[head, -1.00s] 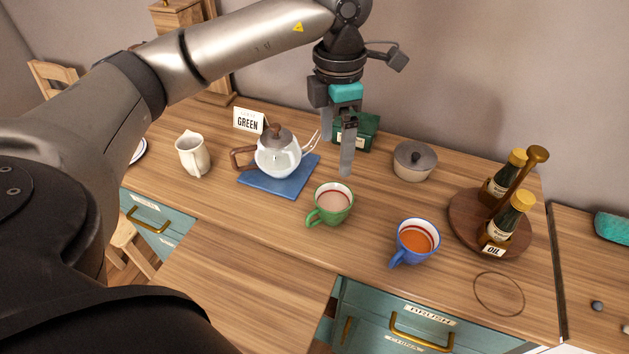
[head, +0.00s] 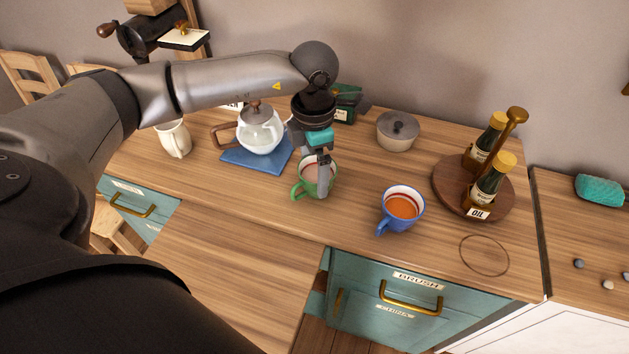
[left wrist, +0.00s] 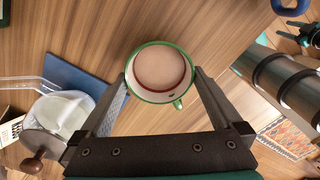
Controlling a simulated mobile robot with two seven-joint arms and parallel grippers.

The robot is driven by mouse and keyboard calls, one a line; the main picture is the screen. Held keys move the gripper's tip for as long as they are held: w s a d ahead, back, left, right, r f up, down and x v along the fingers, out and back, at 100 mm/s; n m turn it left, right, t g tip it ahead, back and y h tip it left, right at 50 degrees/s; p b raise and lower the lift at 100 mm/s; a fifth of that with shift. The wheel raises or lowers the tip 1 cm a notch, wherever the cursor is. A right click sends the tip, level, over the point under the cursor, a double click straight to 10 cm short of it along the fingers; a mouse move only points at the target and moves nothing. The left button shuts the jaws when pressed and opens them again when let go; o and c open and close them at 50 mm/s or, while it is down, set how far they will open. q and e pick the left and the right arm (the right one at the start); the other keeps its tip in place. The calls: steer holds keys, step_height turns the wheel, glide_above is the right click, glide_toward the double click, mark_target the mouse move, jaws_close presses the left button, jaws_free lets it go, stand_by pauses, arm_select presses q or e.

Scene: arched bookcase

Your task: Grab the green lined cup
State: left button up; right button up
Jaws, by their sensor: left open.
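The green lined cup (head: 308,185) stands upright on the wooden counter, with a pale brown drink in it and its handle to the left. My left gripper (head: 323,176) is open and points down at the cup, covering part of it in the head view. In the left wrist view the cup (left wrist: 160,76) lies between the fingertips (left wrist: 161,77), with one finger on each side of its rim. I cannot tell whether the fingers touch it.
A blue cup (head: 401,211) with an orange drink stands to the right. A glass teapot (head: 260,132) is on a blue mat (head: 262,164) to the left. The counter in front is clear.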

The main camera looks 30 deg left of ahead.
arm_select(q)
step_height(320, 180, down, 2)
steer(key=shift+f, duration=0.1)
steer(key=c, duration=1.2)
